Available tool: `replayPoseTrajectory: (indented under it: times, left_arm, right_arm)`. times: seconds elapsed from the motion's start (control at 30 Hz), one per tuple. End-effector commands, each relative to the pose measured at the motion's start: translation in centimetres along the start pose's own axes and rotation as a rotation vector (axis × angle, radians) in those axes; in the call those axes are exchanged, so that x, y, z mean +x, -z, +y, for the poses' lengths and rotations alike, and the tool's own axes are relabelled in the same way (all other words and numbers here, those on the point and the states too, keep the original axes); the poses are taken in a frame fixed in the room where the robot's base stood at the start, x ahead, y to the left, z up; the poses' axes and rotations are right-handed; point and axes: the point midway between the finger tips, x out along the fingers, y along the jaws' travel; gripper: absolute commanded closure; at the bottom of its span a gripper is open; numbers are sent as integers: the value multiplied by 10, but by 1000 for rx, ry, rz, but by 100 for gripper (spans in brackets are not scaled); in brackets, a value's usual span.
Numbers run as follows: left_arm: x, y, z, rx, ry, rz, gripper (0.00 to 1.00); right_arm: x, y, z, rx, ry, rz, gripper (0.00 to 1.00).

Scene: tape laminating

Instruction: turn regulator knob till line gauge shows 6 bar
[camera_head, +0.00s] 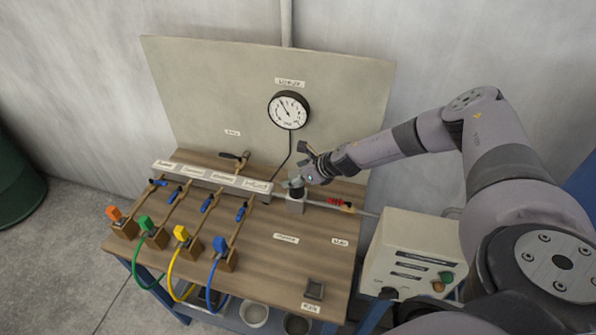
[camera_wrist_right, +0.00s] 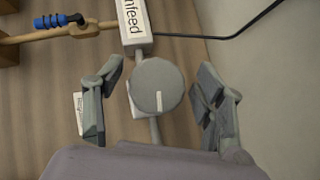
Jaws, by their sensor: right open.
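The round grey regulator knob (camera_wrist_right: 158,80) faces the right wrist camera, with a pale mark at its lower right side. My right gripper (camera_wrist_right: 163,100) is open, with one finger on each side of the knob and a visible gap to both. In the head view the right gripper (camera_head: 300,180) is at the regulator (camera_head: 295,203) and hides part of it. The line gauge (camera_head: 289,110) is a white dial with a black rim on the backboard. Its needle points to the upper left; the numbers are too small to read. My left gripper is not in view.
A manifold (camera_head: 213,178) with several labelled outlets runs left from the regulator. Blue-handled valves and coloured hose blocks (camera_head: 181,236) stand in front. A red-handled valve (camera_head: 336,202) and a control box (camera_head: 410,258) are at the right. The front right bench top (camera_head: 275,262) is mostly clear.

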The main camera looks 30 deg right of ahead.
Motion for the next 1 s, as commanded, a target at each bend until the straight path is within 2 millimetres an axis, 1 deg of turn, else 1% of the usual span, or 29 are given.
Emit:
replayPoseTrajectory:
  times: [0.13, 0.47, 0.83, 0.87, 1.0]
  left_arm:
    - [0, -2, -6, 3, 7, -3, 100]
    - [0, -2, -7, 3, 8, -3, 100]
    - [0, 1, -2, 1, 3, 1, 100]
    - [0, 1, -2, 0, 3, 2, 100]
    - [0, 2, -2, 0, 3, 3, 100]
  right_arm:
    - [0, 0, 0, 0, 0, 0, 36]
    - [0, 0, 0, 0, 0, 0, 58]
    - [0, 0, -1, 0, 1, 0, 83]
    - [0, 0, -1, 0, 1, 0, 85]
    - [0, 0, -1, 4, 4, -1, 85]
